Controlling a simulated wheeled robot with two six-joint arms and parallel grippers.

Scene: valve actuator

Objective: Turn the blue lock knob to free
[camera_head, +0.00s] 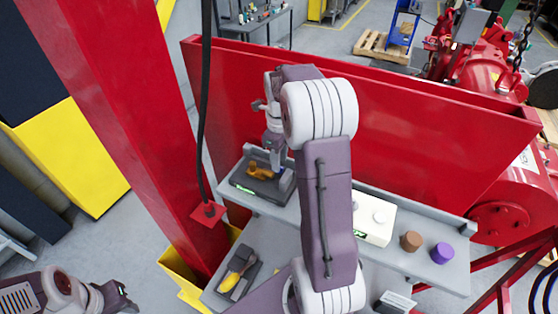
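I cannot make out a clearly blue lock knob. A purple knob-like cylinder (442,253) stands at the right end of the grey shelf (455,277), with a brown one (410,241) to its left. My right arm crosses the middle of the view, and my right gripper (276,157) points down above a dark holder (270,187) with an orange-yellow piece (260,171) in it. Whether its fingers touch anything is too small to tell. My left gripper (122,298) is low at the far left, away from the shelf; its finger opening is unclear.
A white box (376,219) with round tops sits on the shelf, partly behind my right arm. A yellow-handled tool (238,271) lies on the lower shelf. A red post (120,110) with a hanging black cable stands left. A red panel (420,135) rises behind the shelf.

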